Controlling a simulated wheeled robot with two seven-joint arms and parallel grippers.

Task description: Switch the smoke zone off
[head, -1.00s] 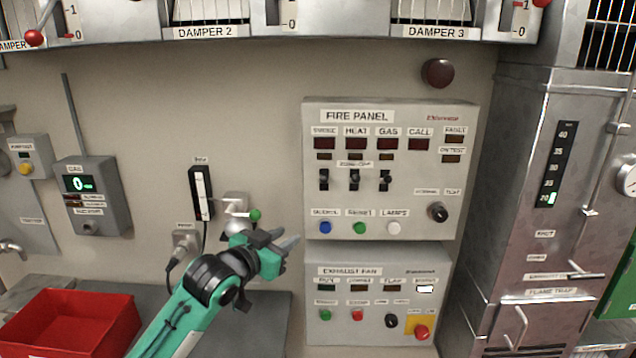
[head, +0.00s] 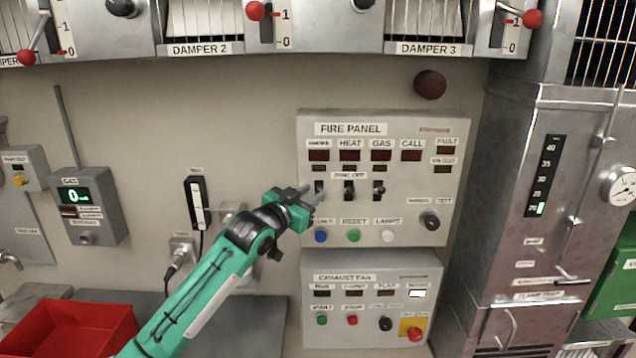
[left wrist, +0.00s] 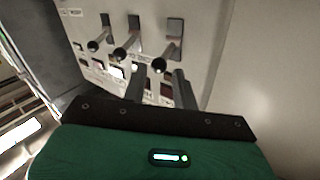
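The fire panel (head: 450,205) is a pale box on the wall with three black toggle switches in a row marked ZONE OFF. The smoke zone switch (head: 319,185) is the leftmost, partly hidden by my left gripper (head: 315,193). The heat switch (head: 349,189) and gas switch (head: 379,189) are to its right. In the left wrist view the panel looks turned over, and the smoke switch (left wrist: 173,42) is the rightmost. My left gripper (left wrist: 160,72) is open there, its fingers either side of the smoke switch's ball tip; contact cannot be told. My right gripper is not in view.
Blue (head: 320,236), green (head: 353,236) and white (head: 388,236) buttons sit just below the switches. The exhaust fan panel (head: 430,290) is underneath. A red bin (head: 75,330) stands at lower left. Dampers hang above.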

